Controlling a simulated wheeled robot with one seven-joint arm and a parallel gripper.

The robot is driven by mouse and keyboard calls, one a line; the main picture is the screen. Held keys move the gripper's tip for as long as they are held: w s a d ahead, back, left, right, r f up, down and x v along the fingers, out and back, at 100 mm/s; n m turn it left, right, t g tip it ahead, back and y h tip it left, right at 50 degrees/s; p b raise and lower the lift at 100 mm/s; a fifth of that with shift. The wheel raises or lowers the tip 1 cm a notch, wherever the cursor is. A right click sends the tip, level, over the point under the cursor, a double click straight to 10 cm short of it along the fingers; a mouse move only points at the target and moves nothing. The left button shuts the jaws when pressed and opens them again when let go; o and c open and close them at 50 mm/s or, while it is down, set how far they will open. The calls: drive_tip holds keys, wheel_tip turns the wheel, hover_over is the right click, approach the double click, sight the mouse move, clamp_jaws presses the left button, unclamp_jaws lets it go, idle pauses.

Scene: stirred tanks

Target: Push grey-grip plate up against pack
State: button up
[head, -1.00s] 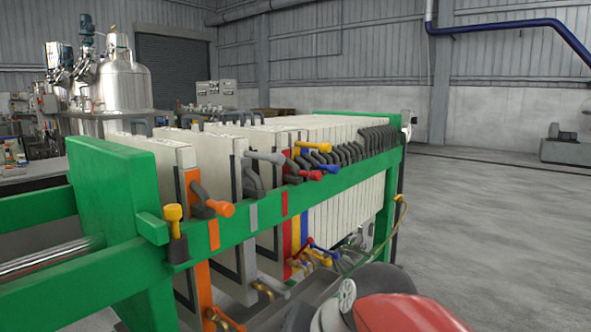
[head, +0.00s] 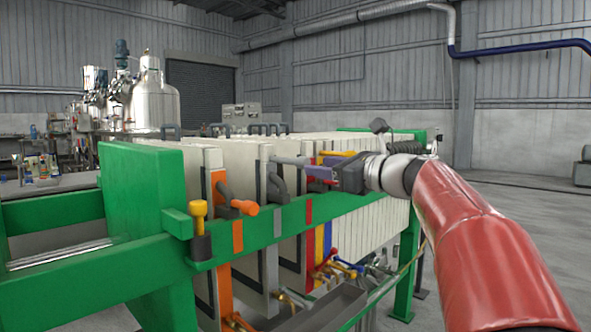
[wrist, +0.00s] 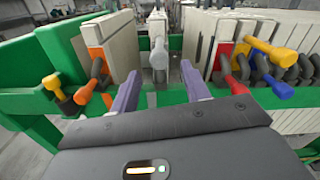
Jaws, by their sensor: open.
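The grey-grip plate (head: 245,175) hangs in the green frame, its grey grip (head: 289,161) pointing right over the rail. In the wrist view the grey grip (wrist: 158,58) stands ahead, between my fingers in the picture; I cannot tell whether they reach around it. My gripper (wrist: 161,74) is open, with two purple fingers and nothing held. In the head view my gripper (head: 318,172) is at the rail by the grips, partly hiding the red and blue ones. The pack (head: 365,225) of pale plates lies to the right. A gap separates the grey-grip plate from the red-grip plate (wrist: 209,40).
The orange-grip plate (head: 212,160) hangs left of the grey one, with a gap between. Yellow (wrist: 270,55) and blue (wrist: 279,88) grips stick out close right of my fingers. A yellow-topped knob (head: 198,210) stands on the green rail (head: 335,207) at left.

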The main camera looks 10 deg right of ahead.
sight(299, 162)
drive_tip(key=x, duration=0.7)
drive_tip(key=shift+w+a+r+p, duration=0.1)
drive_tip(key=shift+w+a+p, duration=0.1)
drive_tip(key=shift+p, duration=0.1)
clamp_jaws()
